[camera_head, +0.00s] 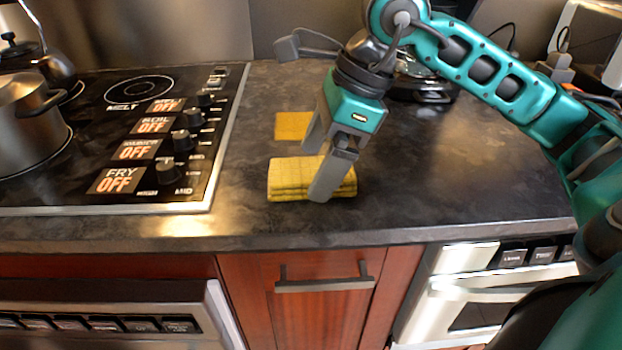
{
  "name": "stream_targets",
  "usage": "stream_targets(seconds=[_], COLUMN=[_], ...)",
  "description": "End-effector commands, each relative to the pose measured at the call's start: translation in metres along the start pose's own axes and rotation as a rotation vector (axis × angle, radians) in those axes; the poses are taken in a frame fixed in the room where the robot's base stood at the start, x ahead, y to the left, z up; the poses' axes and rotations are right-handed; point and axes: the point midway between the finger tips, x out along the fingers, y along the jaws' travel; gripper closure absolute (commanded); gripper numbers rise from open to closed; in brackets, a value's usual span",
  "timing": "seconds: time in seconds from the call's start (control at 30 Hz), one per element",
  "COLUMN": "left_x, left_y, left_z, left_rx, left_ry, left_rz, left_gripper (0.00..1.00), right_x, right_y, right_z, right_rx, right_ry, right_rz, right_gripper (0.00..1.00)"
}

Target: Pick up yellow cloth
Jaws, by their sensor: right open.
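A folded yellow cloth (288,182) lies on the dark countertop (420,200), to the right of the stove. My right gripper (314,172) reaches down over it from the upper right. Its jaws are open, with one finger in front of the cloth's right part and the other farther back at its far side. The nearer finger hides part of the cloth, and I cannot tell whether the fingers touch it. My left gripper is not in view.
A flat yellow square (293,125) lies behind the cloth. The stove (90,197) with knobs and a pot (28,125) is at left. A dark appliance (425,92) stands behind my arm. A drawer handle (325,285) is below the counter edge.

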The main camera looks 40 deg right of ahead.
Motion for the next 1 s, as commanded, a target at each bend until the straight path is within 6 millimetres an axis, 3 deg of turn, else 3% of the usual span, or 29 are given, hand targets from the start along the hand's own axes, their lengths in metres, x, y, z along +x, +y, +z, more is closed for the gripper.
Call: stream_targets(seconds=[0.1,0.37,0.9,1.0], left_x=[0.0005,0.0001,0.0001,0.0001], left_y=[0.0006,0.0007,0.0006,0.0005], left_z=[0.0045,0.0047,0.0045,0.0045], left_rx=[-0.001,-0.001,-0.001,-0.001], left_ry=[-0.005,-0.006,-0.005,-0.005], left_rz=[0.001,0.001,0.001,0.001], left_gripper=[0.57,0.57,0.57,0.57], right_x=[0.0114,0.0129,0.0125,0.0124], right_y=[0.0000,0.0000,-0.0002,-0.0002], right_z=[0.0007,0.0010,0.0010,0.0011], right_rx=[0.000,0.000,0.000,0.000], right_ry=[-0.002,-0.002,-0.002,-0.003], right_rz=[0.001,0.001,0.000,0.000], right_gripper=[0.01,0.01,0.53,0.57])
